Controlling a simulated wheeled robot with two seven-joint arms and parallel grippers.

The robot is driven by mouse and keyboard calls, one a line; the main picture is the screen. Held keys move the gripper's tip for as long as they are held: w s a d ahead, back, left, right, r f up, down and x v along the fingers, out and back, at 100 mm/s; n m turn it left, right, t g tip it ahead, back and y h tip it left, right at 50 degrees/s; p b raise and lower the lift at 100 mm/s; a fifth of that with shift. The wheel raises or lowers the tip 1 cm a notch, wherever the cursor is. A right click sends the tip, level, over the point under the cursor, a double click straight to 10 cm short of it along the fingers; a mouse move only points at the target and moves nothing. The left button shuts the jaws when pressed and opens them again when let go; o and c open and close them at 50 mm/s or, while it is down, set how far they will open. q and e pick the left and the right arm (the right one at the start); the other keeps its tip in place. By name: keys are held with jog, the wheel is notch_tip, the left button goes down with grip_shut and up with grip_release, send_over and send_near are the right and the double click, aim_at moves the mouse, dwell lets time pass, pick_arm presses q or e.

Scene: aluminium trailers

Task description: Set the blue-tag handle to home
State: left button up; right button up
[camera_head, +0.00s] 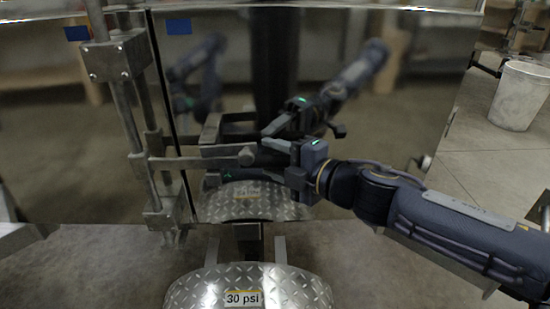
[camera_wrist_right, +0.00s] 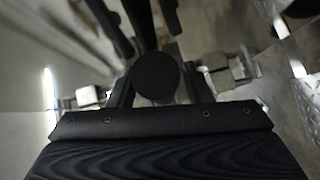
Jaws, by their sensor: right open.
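The handle (camera_head: 195,162) is a grey metal bar that sticks out to the right from the upright lock rods, roughly level, with a rounded end. Blue tags are on the panels left (camera_head: 77,33) and right (camera_head: 178,26) of the rods; I cannot tell if one is a reflection. My right gripper (camera_head: 266,158) is open, coming from the right, with its fingers pointing left near the handle's rounded end. I cannot tell whether they touch. My left gripper is not in view.
The shiny trailer panel (camera_head: 400,120) mirrors my arm. A diamond-plate fender (camera_head: 200,290) marked "30 psi" lies below the handle. A grey bin (camera_head: 519,95) stands at the far right on open floor.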

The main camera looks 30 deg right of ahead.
jog(key=p+v, duration=0.6)
jog(key=shift+s+d+r, duration=0.25)
jog(key=shift+s+r, duration=0.05)
jog(key=shift+s+d+f, duration=0.1)
jog(key=shift+s, duration=0.4)
jog(key=shift+f, duration=0.1)
